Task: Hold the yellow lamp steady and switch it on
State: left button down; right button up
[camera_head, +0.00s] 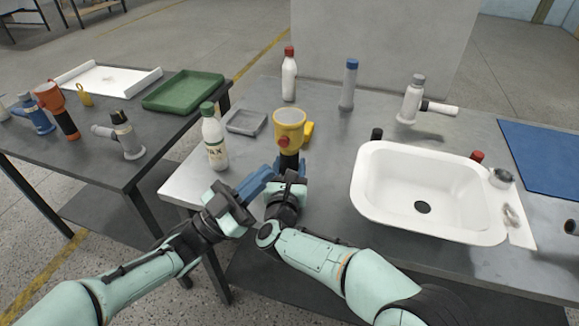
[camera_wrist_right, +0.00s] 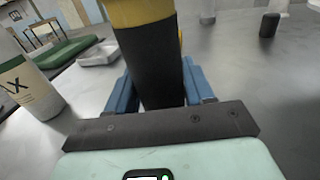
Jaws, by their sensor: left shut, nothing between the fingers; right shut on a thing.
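The yellow lamp (camera_head: 289,128) stands upright near the left part of the metal table, with a yellow head on top and a black handle (camera_head: 289,160) below. My right gripper (camera_head: 289,170) is shut around the black handle. In the right wrist view the handle (camera_wrist_right: 150,70) sits between the blue fingers (camera_wrist_right: 160,92). My left gripper (camera_head: 262,178) is shut and empty, just left of the right gripper and the handle, with its blue fingers pointing toward the lamp. I cannot tell whether it touches anything.
A white bottle with a green cap (camera_head: 214,140) stands left of the lamp, near a grey tray (camera_head: 246,122). A white sink basin (camera_head: 372,190) lies to the right. A red-capped bottle (camera_head: 289,75) and a blue-capped bottle (camera_head: 348,85) stand behind. The left table (camera_head: 90,158) holds other torches.

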pick_arm(q)
jog(key=w+d, duration=0.2)
jog(key=w, duration=0.4)
jog(key=shift+w, duration=0.2)
dwell(1.9)
jog(key=shift+w+d, duration=0.15)
jog(key=shift+w, duration=0.25)
dwell(0.3)
jog(key=shift+s, duration=0.55)
jog(key=shift+s+a, duration=0.1)
jog(key=shift+a, duration=0.1)
jog(key=s, duration=0.1)
jog(key=s+a, duration=0.1)
jog(key=s, duration=0.3)
jog(key=shift+s+a, duration=0.25)
jog(key=shift+a, duration=0.1)
